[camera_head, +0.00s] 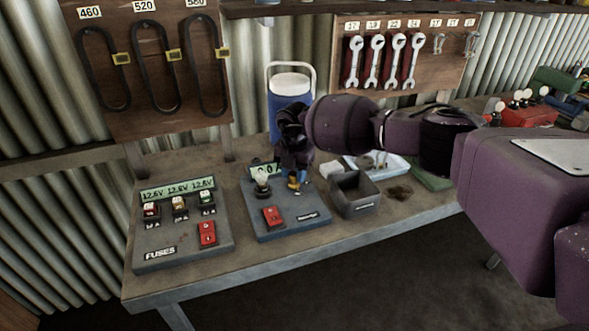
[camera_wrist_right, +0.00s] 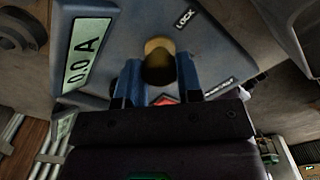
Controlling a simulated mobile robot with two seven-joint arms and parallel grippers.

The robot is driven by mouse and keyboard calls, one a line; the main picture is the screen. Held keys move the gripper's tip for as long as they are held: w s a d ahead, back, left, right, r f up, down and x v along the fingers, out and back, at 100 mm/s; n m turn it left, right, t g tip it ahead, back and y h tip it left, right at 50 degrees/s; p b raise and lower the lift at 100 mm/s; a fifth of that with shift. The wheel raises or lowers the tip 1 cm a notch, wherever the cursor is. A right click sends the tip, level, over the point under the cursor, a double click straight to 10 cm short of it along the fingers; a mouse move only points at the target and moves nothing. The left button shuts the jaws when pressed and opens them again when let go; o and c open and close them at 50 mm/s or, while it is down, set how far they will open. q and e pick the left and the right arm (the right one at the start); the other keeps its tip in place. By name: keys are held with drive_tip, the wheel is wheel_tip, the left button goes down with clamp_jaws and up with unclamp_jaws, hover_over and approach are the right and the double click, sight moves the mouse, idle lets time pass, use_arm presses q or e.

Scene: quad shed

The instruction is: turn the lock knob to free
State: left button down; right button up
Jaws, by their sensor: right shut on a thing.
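The display reads 0.0 A in the wrist view. A clear bulb (camera_head: 262,178) and a red switch (camera_head: 272,216) sit on the panel left of the gripper. My left gripper is out of view.
A fuse panel (camera_head: 165,253) with displays and a red switch stands to the left. A grey open bin (camera_head: 355,194) stands close on the right. A blue-and-white cooler jug (camera_head: 289,92) stands behind the gripper. The bench's front strip (camera_head: 250,262) is clear.

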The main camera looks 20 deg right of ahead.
sight(294, 173)
drive_tip(key=shift+m, duration=0.3)
drive_tip(key=o, duration=0.9)
wheel_tip(294, 173, up, 11)
drive_tip(key=shift+f, duration=0.1)
idle(0.7)
